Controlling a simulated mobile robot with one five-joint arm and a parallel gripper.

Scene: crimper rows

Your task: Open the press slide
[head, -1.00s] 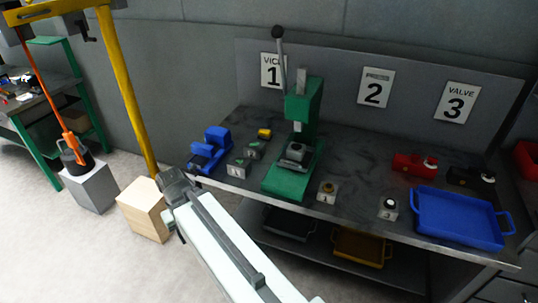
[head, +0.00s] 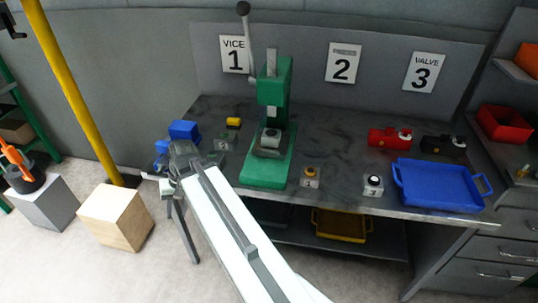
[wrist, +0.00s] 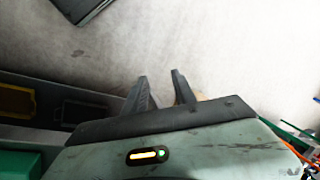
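The green press (head: 274,85) stands upright on the grey bench below sign 2's left side, with a long lever ending in a dark ball (head: 243,9) raised beside it. A grey slide block with a light piece (head: 269,141) sits low on its base, under the ram. I cannot tell how far the slide is out. My gripper (head: 180,158) is left of the press, in front of the bench's left end and the blue vice (head: 183,130). In the wrist view my gripper (wrist: 158,76) has its two dark fingers apart with nothing between them.
A yellow tray (head: 342,224) lies on the lower shelf. A wooden block (head: 116,217) and yellow post (head: 72,90) stand left. Floor before the bench is free.

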